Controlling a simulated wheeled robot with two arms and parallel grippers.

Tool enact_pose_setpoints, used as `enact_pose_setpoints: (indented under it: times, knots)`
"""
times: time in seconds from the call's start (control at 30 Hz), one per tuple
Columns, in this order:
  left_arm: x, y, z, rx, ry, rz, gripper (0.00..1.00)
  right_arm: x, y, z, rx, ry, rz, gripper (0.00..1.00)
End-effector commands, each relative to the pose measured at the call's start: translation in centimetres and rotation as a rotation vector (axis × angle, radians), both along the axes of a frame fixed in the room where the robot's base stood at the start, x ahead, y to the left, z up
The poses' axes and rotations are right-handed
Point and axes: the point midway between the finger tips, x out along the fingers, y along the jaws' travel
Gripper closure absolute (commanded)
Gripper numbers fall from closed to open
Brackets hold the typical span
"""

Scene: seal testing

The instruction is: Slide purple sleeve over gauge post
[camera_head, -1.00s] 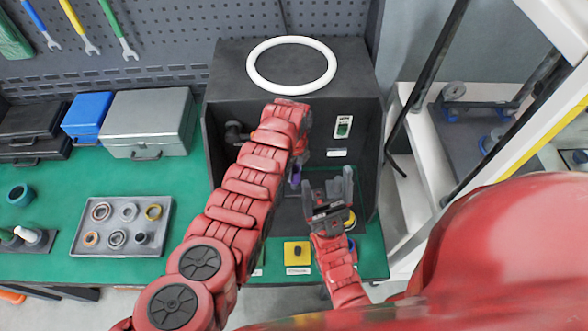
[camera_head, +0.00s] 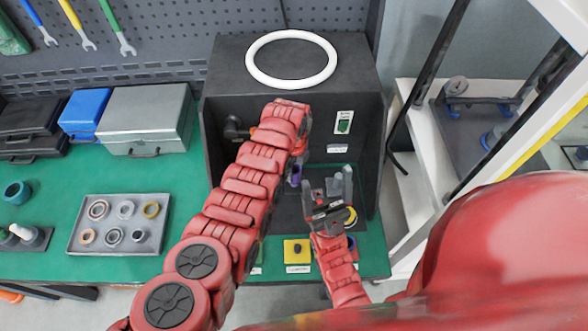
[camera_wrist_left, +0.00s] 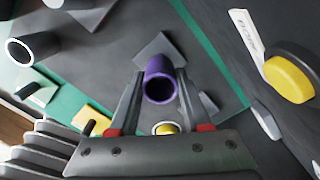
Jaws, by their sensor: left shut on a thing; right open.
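The purple sleeve (camera_head: 295,176) is inside the dark open-fronted box, small and partly hidden by my left arm in the head view. In the left wrist view the sleeve (camera_wrist_left: 160,84) is between the fingers of my left gripper (camera_wrist_left: 160,76), which is shut on it. Its open end faces the camera. A grey square plate (camera_wrist_left: 157,48) lies behind the sleeve there. I cannot make out the gauge post; whether it is behind the sleeve is unclear. My right gripper (camera_head: 329,196) is open and empty at the box's front, right of the sleeve.
The box (camera_head: 368,150) has side walls and a roof with a white ring (camera_head: 290,59) on top. A yellow block (camera_head: 297,251) with a black knob sits at the bench's front edge. A grey tray (camera_head: 75,248) of rings lies left. A white-framed shelf (camera_head: 411,205) stands right.

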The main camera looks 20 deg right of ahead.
Motion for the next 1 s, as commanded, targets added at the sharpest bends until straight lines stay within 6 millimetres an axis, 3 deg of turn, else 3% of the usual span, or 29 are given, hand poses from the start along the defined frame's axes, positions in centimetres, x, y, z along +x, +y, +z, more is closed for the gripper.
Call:
enact_pose_setpoints:
  times: [0.4, 1.0]
  knots:
    - [0.0, -0.1, -1.2, -0.001, 0.0, 0.0, 1.0, 0.0, 0.0, -1.2, 0.0, 0.0, 0.0, 0.17]
    - [0.0, -0.1, -1.5, -0.002, -0.001, 0.0, 1.0, 0.0, 0.0, -1.5, 0.0, 0.0, 0.0, 0.17]
